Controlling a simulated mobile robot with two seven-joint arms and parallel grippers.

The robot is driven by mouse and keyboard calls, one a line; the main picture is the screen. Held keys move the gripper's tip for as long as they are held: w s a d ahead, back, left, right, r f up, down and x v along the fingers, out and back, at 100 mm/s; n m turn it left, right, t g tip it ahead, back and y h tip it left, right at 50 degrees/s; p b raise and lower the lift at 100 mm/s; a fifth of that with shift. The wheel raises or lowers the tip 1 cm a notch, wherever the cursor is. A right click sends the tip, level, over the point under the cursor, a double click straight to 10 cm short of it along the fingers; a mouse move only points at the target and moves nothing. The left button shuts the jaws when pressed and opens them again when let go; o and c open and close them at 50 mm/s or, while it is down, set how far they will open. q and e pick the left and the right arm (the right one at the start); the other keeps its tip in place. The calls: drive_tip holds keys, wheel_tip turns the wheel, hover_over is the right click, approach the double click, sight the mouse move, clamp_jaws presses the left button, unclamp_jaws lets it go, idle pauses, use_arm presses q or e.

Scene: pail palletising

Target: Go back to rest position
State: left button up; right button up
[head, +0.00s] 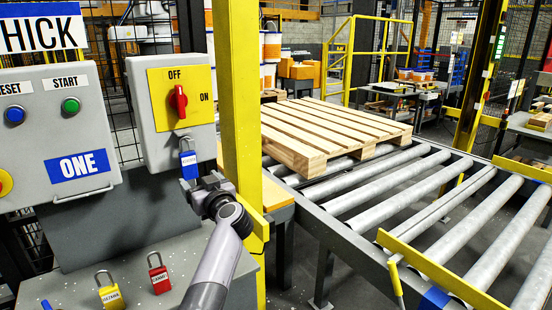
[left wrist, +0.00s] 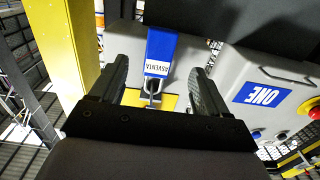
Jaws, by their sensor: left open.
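My left gripper (head: 208,184) is in front of the grey switch box (head: 147,115), just below its yellow plate with the red rotary switch (head: 180,102). A blue padlock (head: 189,166) hangs at the lower part of that box. In the left wrist view the blue padlock (left wrist: 160,53) shows between the two spread fingers (left wrist: 158,85), with a visible gap on each side. The gripper is open and does not grip it. The red switch's handle stands upright, towards OFF. My right gripper is in neither view.
A control panel (head: 70,130) with buttons stands to the left. A yellow padlock (head: 109,291) and a red padlock (head: 159,273) lie on the grey shelf below. A yellow post (head: 238,100) stands close right of my gripper. A wooden pallet (head: 330,128) sits on the roller conveyor (head: 400,190).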

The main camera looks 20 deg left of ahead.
use_arm(q)
drive_tip(key=s+d+f+m+t+h, duration=0.4)
drive_tip(key=s+d+f+m+h, duration=0.25)
drive_tip(key=s+f, duration=0.2)
drive_tip(key=s+d+f+m+t+h, duration=0.3)
drive_tip(key=s+d+f+m+h, duration=0.2)
drive_tip(key=s+f+h, duration=0.3)
drive_tip(key=s+d+f+g, duration=0.2)
drive_tip(key=s+f+g, duration=0.2)
drive_tip(key=s+f, duration=0.3)
drive_tip(key=s+d+f+g+h, duration=0.1)
drive_tip(key=s+d+f+g, duration=0.1)
drive_tip(key=s+f+g, duration=0.2)
drive_tip(key=s+f+m, duration=0.1)
drive_tip(key=s+f, duration=0.2)
drive_tip(key=s, duration=0.5)
drive_tip(key=shift+d+f, duration=0.2)
drive_tip(key=shift+d, duration=0.15)
drive_tip(key=shift+s, duration=0.1)
